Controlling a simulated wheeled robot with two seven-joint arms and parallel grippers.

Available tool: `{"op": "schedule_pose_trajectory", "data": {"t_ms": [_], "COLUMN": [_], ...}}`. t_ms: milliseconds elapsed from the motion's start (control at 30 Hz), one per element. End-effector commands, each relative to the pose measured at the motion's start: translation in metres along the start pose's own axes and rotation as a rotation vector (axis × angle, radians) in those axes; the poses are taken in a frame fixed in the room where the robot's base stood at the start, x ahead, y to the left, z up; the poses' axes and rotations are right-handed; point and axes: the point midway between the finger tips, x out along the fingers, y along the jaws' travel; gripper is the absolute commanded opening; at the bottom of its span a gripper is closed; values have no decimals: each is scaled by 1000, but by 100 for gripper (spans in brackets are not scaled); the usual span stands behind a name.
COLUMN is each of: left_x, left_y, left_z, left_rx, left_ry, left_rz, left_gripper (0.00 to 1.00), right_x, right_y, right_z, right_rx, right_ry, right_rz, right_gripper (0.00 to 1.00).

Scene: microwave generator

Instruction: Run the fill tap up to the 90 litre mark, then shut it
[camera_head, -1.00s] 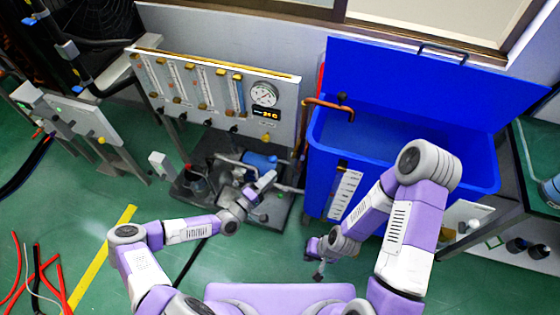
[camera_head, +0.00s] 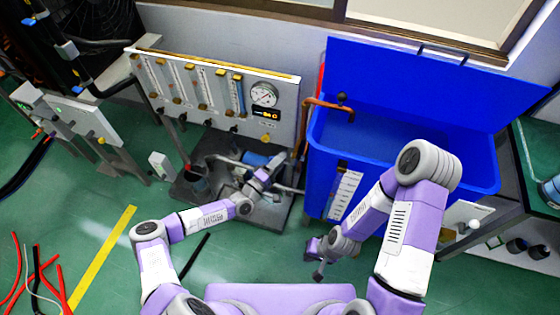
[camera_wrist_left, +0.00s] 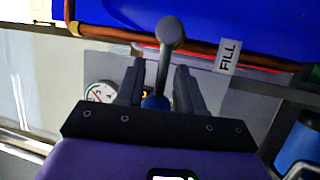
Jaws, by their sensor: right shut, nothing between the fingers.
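The blue tank (camera_head: 400,165) stands at the right with its lid raised. A white scale strip (camera_head: 345,194) is on its front; I cannot read its marks or the water level. A copper fill pipe (camera_head: 305,130) runs up the tank's left side and bends over its rim. In the left wrist view, a grey ball-ended lever (camera_wrist_left: 168,35) shows between the spread fingers of my left gripper (camera_wrist_left: 156,85), beside a FILL label (camera_wrist_left: 228,54). I cannot tell whether the fingers touch it. My left gripper also shows in the head view (camera_head: 278,165). My right gripper (camera_head: 316,260) is shut and empty, below the tank's front.
A panel (camera_head: 200,100) with several flow tubes, a round gauge (camera_head: 264,93) and a small orange display stands left of the tank. A pump (camera_head: 255,160) and piping sit on a dark base below it. Red and black hoses lie on the green floor at left.

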Motion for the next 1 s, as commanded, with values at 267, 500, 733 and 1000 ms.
{"op": "schedule_pose_trajectory", "data": {"t_ms": [267, 500, 733, 1000], "left_x": [0, -1, 1, 3], "left_y": [0, 0, 5, 15], "left_z": [-1, -3, -4, -5], "left_rx": [1, 2, 67, 240], "left_ry": [1, 5, -9, -40], "left_rz": [0, 1, -24, -94], "left_gripper": [0, 0, 0, 0], "right_x": [0, 0, 1, -1], "right_y": [0, 0, 0, 0], "right_z": [0, 0, 0, 0], "right_rx": [0, 0, 0, 0], "right_ry": [0, 0, 0, 0], "right_rz": [0, 0, 0, 0], "right_gripper": [0, 0, 0, 0]}}
